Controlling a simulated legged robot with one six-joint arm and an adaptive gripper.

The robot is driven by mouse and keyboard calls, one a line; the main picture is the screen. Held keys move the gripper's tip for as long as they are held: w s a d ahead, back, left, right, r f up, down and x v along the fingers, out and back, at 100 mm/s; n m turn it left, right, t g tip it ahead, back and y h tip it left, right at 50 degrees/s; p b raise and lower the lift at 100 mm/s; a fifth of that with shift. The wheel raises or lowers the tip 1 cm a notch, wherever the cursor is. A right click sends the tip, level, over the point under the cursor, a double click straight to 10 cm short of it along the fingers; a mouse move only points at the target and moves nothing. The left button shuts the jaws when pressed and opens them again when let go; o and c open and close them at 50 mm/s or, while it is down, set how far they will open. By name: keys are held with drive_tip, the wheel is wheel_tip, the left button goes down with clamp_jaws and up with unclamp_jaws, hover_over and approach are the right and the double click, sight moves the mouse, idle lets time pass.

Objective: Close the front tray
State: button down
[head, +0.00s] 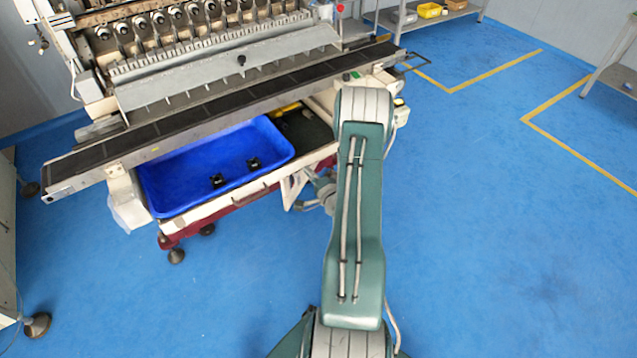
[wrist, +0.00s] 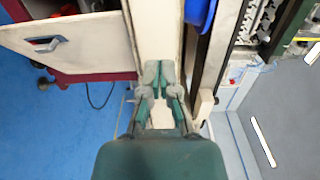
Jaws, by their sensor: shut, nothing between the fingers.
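The front tray (head: 225,205) is pulled out from under the conveyor at the front of the coil winder. It has a pale front edge with a dark handle (head: 258,193), and a blue bin (head: 190,185) sits in it. In the wrist view my gripper (wrist: 160,66) is shut and empty, with its fingertips over or against a pale strip (wrist: 158,30); I cannot tell whether they touch. A corner of the blue bin (wrist: 199,14) shows just right of the strip. In the head view my arm hides most of the gripper.
Two small black parts (head: 216,181) lie in the bin. The dark conveyor (head: 200,115) runs above the tray's rear. A pale panel with a handle cutout (wrist: 85,45) is at the left of the wrist view. The blue floor (head: 480,240) at right is clear.

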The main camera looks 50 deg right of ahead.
drive_tip(key=shift+x, duration=1.05)
drive_tip(key=x, duration=1.5)
drive_tip(key=shift+w+f, duration=0.1)
drive_tip(key=shift+w, duration=0.25)
drive_tip(key=shift+r, duration=0.2)
drive_tip(key=shift+a, duration=0.1)
